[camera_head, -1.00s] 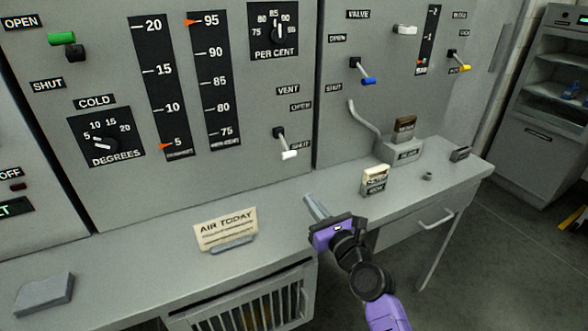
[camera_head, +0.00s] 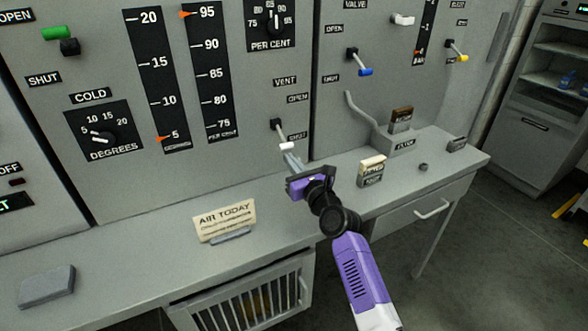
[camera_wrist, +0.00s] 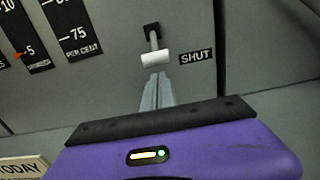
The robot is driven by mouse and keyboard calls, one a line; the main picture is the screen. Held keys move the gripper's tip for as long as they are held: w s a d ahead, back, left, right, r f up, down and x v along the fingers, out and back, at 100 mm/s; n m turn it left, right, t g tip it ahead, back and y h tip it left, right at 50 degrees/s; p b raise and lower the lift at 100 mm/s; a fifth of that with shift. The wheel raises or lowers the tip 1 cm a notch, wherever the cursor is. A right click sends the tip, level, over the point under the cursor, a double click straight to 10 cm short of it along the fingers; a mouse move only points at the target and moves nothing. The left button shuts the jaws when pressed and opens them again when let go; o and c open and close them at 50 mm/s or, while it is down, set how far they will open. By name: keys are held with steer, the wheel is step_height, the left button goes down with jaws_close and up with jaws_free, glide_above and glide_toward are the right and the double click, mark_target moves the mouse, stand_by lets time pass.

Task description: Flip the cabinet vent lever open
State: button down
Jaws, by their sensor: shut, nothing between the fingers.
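The vent lever, with a white tip (camera_head: 286,146), is on the grey cabinet panel below the VENT and OPEN labels. It points down beside the SHUT label (camera_head: 298,136). In the wrist view the white tip (camera_wrist: 156,58) hangs from a black pivot, next to the SHUT label (camera_wrist: 197,57). My gripper (camera_head: 290,160) is shut and empty, with its fingertips just below the white tip. In the wrist view the fingers (camera_wrist: 157,85) reach up close under the tip; I cannot tell whether they touch it.
A blue-tipped valve lever (camera_head: 365,72) and a yellow-tipped lever (camera_head: 463,58) are to the right. A small block with a cream top (camera_head: 372,164) stands right of my gripper.

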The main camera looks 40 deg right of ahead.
steer(key=shift+r, duration=0.3)
steer(key=shift+r, duration=0.1)
